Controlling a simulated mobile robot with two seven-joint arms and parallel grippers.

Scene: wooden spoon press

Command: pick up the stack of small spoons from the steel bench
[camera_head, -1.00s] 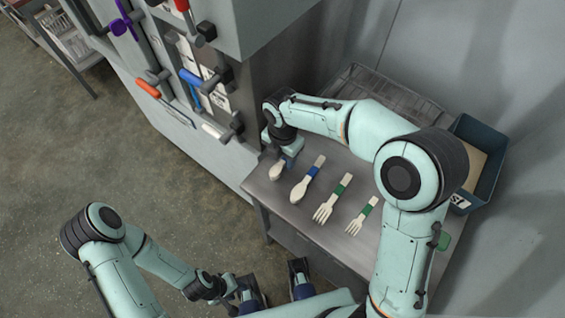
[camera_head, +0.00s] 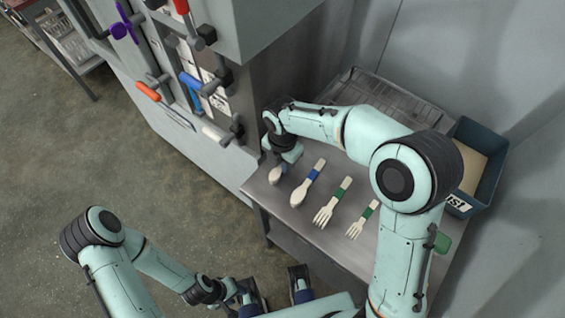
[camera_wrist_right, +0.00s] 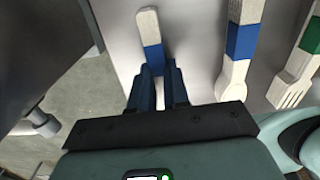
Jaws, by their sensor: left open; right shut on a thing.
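The stack of small spoons (camera_head: 276,174) is at the left end of the steel bench (camera_head: 289,215), pale wood with a blue band. My right gripper (camera_head: 290,153) is over it, partly hiding it. In the right wrist view, the stack's handle end and blue band (camera_wrist_right: 152,56) show between the fingers of my right gripper (camera_wrist_right: 159,80), which is shut on it. Whether the stack is clear of the bench I cannot tell. My left gripper (camera_head: 275,289) is open and empty, low in the head view, in front of the bench.
Beside it lie a larger blue-banded spoon (camera_head: 307,184) and two green-banded forks, one large (camera_head: 332,202) and one small (camera_head: 362,219). A blue bin (camera_head: 483,165) is at the right and a wire rack (camera_head: 400,98) at the back. A grey cabinet with handles (camera_head: 205,110) stands left.

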